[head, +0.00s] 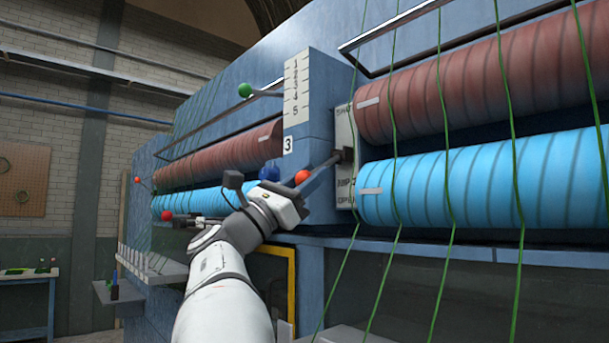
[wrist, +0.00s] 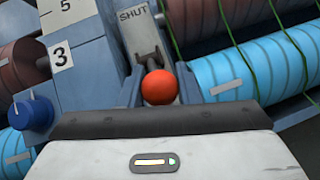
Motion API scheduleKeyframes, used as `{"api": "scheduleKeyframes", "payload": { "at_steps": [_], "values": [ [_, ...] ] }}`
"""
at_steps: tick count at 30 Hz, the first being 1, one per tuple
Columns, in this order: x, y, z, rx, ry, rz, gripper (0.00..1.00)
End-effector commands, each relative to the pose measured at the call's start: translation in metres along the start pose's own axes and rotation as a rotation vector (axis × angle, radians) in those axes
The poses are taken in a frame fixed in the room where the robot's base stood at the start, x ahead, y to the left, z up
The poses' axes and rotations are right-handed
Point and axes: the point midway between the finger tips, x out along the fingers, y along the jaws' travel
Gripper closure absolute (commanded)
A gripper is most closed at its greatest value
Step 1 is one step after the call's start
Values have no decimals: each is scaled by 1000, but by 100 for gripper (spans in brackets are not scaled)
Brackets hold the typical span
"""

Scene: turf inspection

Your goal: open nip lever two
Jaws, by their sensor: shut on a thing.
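A lever with an orange-red ball knob (head: 302,177) juts from a pale plate (head: 344,120) beside the blue column, its rod sloping down and outward. The plate reads SHUT at the top, with NIP and OPEN lettering lower down. In the wrist view the knob (wrist: 159,87) sits just beyond my gripper's housing, its rod running back to the plate (wrist: 143,30). A number 3 tag (head: 287,145) is on the column left of this lever; I see no number two tag. My gripper (head: 294,195) is shut on the knob; its fingertips are mostly hidden.
Brown rollers (head: 480,80) and blue rollers (head: 490,178) with green strands lie right of the plate. Another red knob (head: 137,180) is far left. A blue dial (wrist: 33,113) is left of my gripper. A yellow-edged frame (head: 291,280) is below.

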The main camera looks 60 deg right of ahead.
Motion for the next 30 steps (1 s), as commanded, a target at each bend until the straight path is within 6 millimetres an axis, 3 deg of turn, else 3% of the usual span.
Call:
{"api": "scheduleKeyframes", "payload": {
  "at_steps": [14, 15, 22, 30],
  "values": [
    [1, -2, 0, 0, -1, -5, 100],
    [2, -2, 0, 0, -1, -5, 68],
    [1, -1, 0, 0, -1, -4, 49],
    [-1, -1, 0, 0, -1, -2, 48]
  ]
}}
